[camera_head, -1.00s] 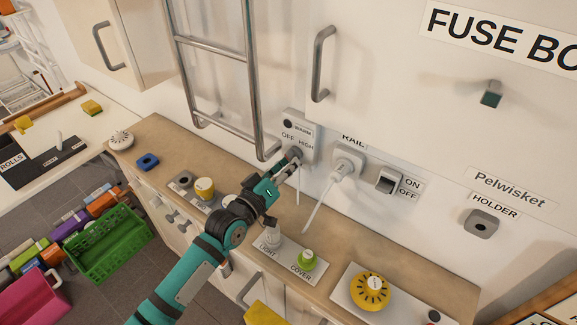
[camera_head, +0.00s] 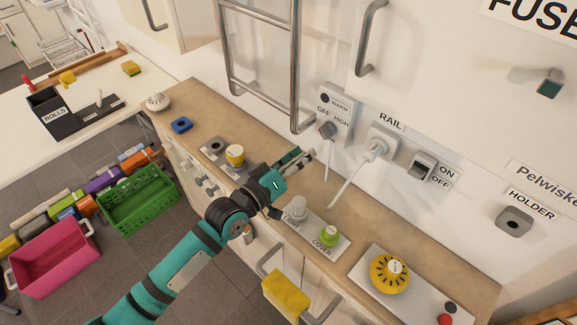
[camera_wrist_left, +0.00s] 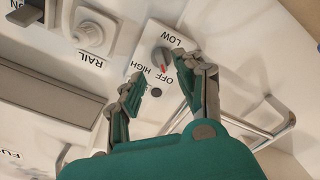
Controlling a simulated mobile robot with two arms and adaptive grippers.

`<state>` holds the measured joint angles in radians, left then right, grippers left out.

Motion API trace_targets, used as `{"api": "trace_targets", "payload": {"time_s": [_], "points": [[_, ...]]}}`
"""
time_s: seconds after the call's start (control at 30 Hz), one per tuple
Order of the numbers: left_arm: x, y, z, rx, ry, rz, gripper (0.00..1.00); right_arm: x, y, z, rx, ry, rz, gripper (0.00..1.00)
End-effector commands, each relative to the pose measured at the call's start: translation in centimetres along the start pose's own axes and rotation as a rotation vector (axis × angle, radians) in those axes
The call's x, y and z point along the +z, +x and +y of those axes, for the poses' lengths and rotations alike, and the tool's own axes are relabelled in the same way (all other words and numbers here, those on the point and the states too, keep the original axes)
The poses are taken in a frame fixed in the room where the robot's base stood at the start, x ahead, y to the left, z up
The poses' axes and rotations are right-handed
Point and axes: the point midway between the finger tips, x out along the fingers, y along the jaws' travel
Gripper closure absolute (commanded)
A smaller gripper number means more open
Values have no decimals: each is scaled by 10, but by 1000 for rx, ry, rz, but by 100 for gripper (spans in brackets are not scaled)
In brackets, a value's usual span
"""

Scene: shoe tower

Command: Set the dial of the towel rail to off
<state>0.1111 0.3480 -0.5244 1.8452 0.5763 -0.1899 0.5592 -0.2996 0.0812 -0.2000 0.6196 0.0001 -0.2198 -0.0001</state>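The towel rail's control box (camera_head: 341,104) is pale grey and fixed to the wall at the foot of the metal towel rail (camera_head: 296,75). Its dial (camera_head: 327,130) sits below the OFF and HIGH lettering. In the left wrist view the box is upside down, and a red mark on the dial (camera_wrist_left: 162,59) faces the OFF lettering side. My left gripper (camera_head: 304,157) is open and empty, below and in front of the dial, apart from it. In the left wrist view, its two fingers (camera_wrist_left: 163,91) are spread, with the dial beyond them. My right gripper is not in view.
A plug with a cable (camera_head: 376,148) is in the RAIL socket, right of the box, beside an ON/OFF switch (camera_head: 421,165). A light knob (camera_head: 296,208), green cover knob (camera_head: 329,235) and yellow dial (camera_head: 390,272) stand on the counter below.

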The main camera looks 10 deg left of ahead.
Motion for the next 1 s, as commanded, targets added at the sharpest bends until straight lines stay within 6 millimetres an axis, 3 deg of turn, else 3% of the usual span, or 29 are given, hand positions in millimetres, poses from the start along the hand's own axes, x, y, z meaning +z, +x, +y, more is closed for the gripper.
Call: {"api": "trace_targets", "payload": {"time_s": [0.1,0.3,0.87,1.0], "points": [[1,-24,-1,-1,0,-2,65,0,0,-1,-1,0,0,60],[1,-46,0,0,-1,-1,65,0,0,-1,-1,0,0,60],[0,-50,0,1,0,0,65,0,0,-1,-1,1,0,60],[9,-54,-1,-26,22,-29,65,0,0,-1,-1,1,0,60]]}}
